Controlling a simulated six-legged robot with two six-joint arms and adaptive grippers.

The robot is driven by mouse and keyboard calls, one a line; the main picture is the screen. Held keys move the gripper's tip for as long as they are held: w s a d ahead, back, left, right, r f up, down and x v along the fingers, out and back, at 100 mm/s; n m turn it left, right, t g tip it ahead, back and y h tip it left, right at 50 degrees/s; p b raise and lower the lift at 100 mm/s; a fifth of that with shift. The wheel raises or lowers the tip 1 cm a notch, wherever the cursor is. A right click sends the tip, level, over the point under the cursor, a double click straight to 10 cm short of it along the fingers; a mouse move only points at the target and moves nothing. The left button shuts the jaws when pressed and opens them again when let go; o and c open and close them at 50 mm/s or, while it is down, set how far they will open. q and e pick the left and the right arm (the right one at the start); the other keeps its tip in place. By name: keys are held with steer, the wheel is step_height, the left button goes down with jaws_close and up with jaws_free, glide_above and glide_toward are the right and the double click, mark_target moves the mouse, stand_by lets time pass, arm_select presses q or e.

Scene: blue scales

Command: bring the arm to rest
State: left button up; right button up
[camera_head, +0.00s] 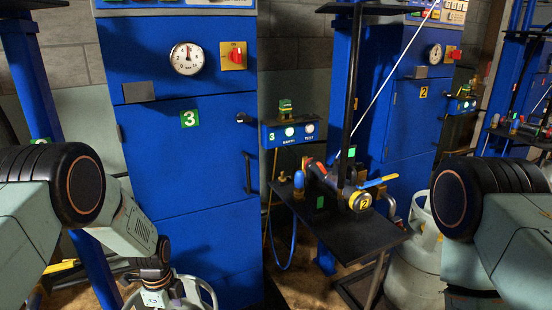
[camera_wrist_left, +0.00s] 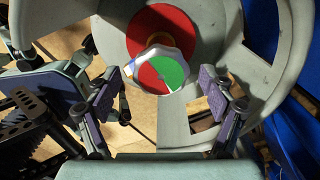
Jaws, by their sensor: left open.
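My left arm comes in from the left in the head view, bent down toward a grey gas cylinder (camera_head: 207,291) in front of the cabinet marked 3. Its gripper (camera_head: 160,298) is low at the bottom edge there. In the left wrist view the two finger pads stand wide apart and the gripper (camera_wrist_left: 160,82) is open and empty. Ahead between them is a round valve knob (camera_wrist_left: 172,72) in red, green and white, inside the cylinder's grey collar (camera_wrist_left: 270,70). The pads do not touch the knob. My right arm shows at the right, but its gripper is out of view.
The blue cabinet (camera_head: 190,150) with a dial and red switch stands behind the left gripper. A black shelf (camera_head: 345,235) with a valve assembly (camera_head: 335,185) stands at centre right. Another grey cylinder (camera_head: 415,270) is below it at right. Blue posts flank the cabinet.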

arm_select(q)
steer(key=n, duration=0.2)
steer(key=shift+r+n, duration=0.25)
steer(key=shift+n, duration=0.05)
steer(key=n, duration=0.3)
steer(key=shift+f, duration=0.1)
steer(key=n, duration=0.5)
steer(key=shift+p, duration=0.3)
steer(key=n, duration=0.5)
steer(key=shift+n, duration=0.4)
steer(key=n, duration=0.4)
steer(key=shift+n, duration=0.4)
steer(key=shift+w, duration=0.15)
